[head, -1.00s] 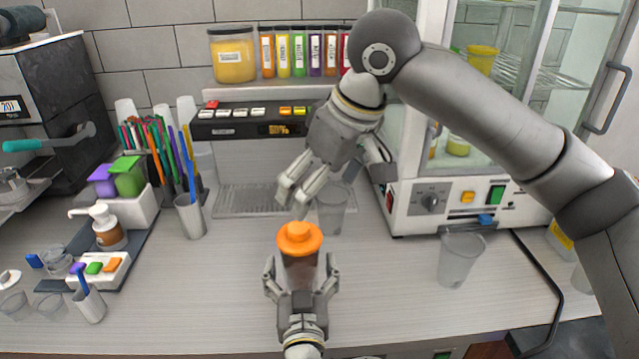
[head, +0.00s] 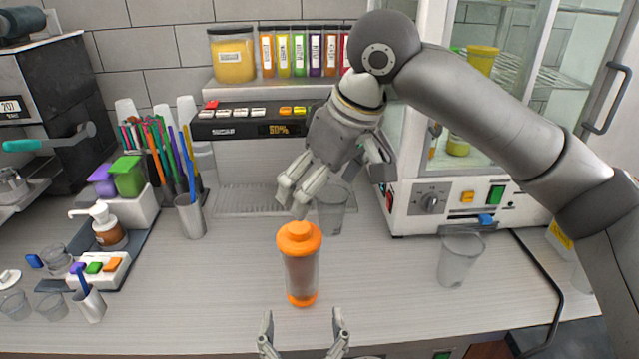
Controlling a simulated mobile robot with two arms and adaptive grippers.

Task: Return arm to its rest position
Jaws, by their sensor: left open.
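My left gripper (head: 303,328) is at the bottom centre of the head view, with its two fingers spread apart and nothing between them. A clear shaker with an orange lid and orange base (head: 301,264) stands upright on the counter just beyond it, apart from the fingers. My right gripper (head: 297,194) hangs above the counter behind the shaker, its arm reaching in from the right. Its fingers point down and left, close together in this view, and whether they are open or shut is unclear. A clear cup (head: 333,210) stands partly behind this gripper.
A cup sealer (head: 252,122) with buttons stands at the back. A white cabinet (head: 450,207) with knob and glass door is at right. Another clear cup (head: 459,259) stands before it. Straw holders, a pump bottle (head: 107,228) and small cups are at left.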

